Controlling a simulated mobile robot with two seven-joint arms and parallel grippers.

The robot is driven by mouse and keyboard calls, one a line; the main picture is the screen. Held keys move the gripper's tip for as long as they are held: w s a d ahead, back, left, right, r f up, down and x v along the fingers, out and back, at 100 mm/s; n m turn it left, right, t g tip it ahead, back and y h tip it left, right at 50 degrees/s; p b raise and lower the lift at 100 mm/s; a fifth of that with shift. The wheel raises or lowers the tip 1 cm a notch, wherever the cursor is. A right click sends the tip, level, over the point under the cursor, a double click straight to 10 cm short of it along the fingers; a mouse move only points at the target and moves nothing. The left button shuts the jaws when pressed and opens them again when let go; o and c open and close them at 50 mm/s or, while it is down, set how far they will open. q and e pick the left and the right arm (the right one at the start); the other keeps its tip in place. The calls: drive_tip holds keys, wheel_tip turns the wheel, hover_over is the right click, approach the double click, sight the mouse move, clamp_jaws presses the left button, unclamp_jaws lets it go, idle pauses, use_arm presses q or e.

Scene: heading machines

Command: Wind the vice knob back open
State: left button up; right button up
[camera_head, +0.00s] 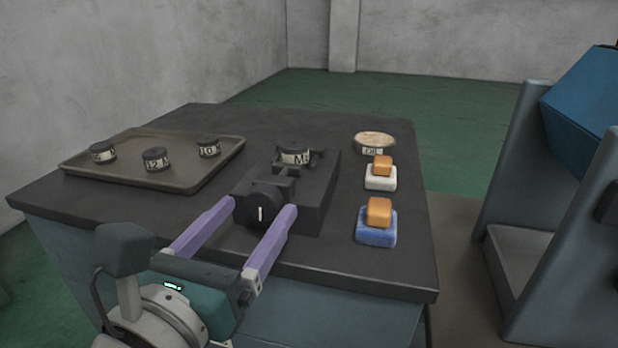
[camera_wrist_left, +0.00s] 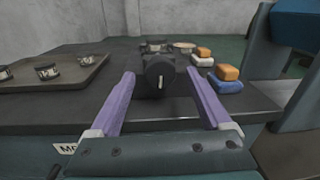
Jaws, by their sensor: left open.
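The vice (camera_head: 311,190) is a dark block on the table, with a round black knob (camera_head: 260,207) on its near face. The knob carries a white line that stands upright. A dark round piece with a white label (camera_head: 295,157) sits at the vice's far end. My left gripper (camera_head: 262,208) is open, with one purple finger on each side of the knob. In the left wrist view the knob (camera_wrist_left: 159,77) shows between the fingers, with gaps on both sides; I cannot tell whether either finger touches it. My right gripper is not in view.
A tray (camera_head: 190,180) with three labelled dark pieces lies at the left. Right of the vice are a round labelled tin (camera_head: 374,142) and two orange blocks, one on a white pad (camera_head: 381,182), one on a blue pad (camera_head: 376,232). A blue-grey machine (camera_head: 560,200) stands at the right.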

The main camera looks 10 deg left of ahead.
use_arm(q)
drive_tip(key=shift+w+d, duration=0.1)
drive_tip(key=shift+w, duration=0.85)
drive_tip(key=shift+c, duration=0.4)
clamp_jaws()
drive_tip(key=shift+f, duration=0.1)
